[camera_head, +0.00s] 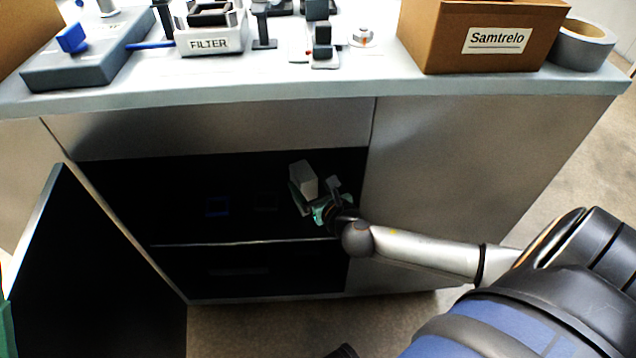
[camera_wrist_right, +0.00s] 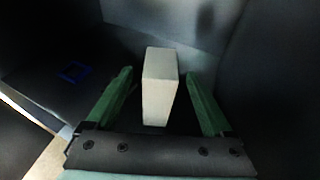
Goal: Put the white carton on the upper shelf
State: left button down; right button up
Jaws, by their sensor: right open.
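The white carton (camera_head: 305,178) stands upright inside the dark cabinet, on the upper shelf (camera_head: 240,242) near its right side. My right gripper (camera_head: 316,207) reaches into the cabinet at the carton. In the right wrist view the carton (camera_wrist_right: 160,85) stands between the two green fingers of the right gripper (camera_wrist_right: 160,92). The fingers are open, with a visible gap on each side of the carton.
The cabinet door (camera_head: 85,265) hangs open at the left. A blue square object (camera_head: 217,206) lies on the upper shelf, left of the carton. The lower compartment is dark. Above, the counter (camera_head: 300,87) holds a Samtrelo box (camera_head: 430,35), a FILTER bin (camera_head: 212,42) and tape (camera_head: 582,45).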

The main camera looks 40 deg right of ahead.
jog(key=v, duration=0.4)
jog(key=shift+p, duration=0.4)
jog(key=s+a+r+m+t+y, duration=0.1)
jog(key=s+a+r+m+y, duration=0.2)
jog(key=a+r+m+y, duration=0.45)
jog(key=s+a+r+m+t+y, duration=0.2)
jog(key=a+r+m+y, duration=0.15)
jog(key=a+r, duration=0.5)
jog(key=s+r+m+t+y, duration=0.2)
jog(key=s+r+m+y, duration=0.1)
jog(key=r, duration=0.5)
jog(key=s+r+m+t+y, duration=0.2)
jog(key=s+r+m+y, duration=0.1)
jog(key=s+r+m, duration=0.3)
notch_tip(320, 180, up, 2)
jog(key=shift+s+a+r+m+t+y, duration=0.2)
jog(key=shift+m+t+y, duration=0.15)
jog(key=shift+m, duration=0.25)
